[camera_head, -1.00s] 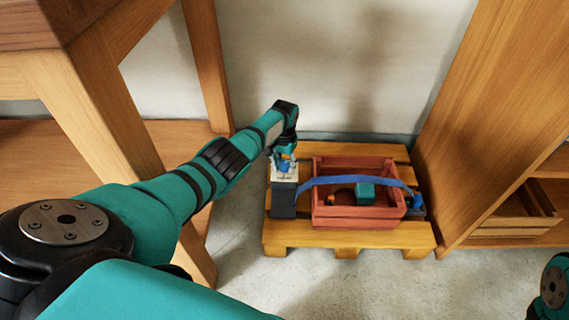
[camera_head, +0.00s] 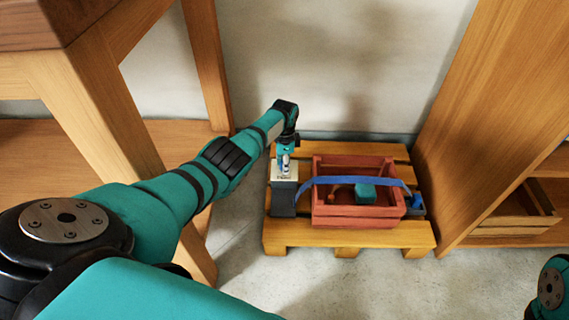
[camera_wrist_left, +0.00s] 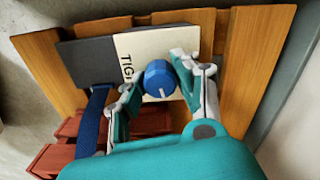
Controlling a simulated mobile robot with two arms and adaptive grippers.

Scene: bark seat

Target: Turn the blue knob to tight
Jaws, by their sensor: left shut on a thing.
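The blue knob (camera_wrist_left: 160,78) sits on a cream plate (camera_wrist_left: 148,46) with black lettering starting "TIG", the rest hidden. A white pointer line shows on the knob. My left gripper (camera_head: 285,166) reaches down onto the plate from above. In the left wrist view its fingers stand on both sides of the knob, shut on it. In the head view the knob is mostly hidden by the fingers. The plate tops a dark grey block (camera_head: 283,201) on the left of the pallet. My right gripper is out of view.
A blue strap (camera_head: 340,181) runs from the block over a red crate (camera_head: 352,212) holding a teal block (camera_head: 366,194). All stand on a wooden pallet (camera_head: 345,239). A wooden table leg (camera_head: 110,120) is left, a wooden cabinet (camera_head: 495,110) right.

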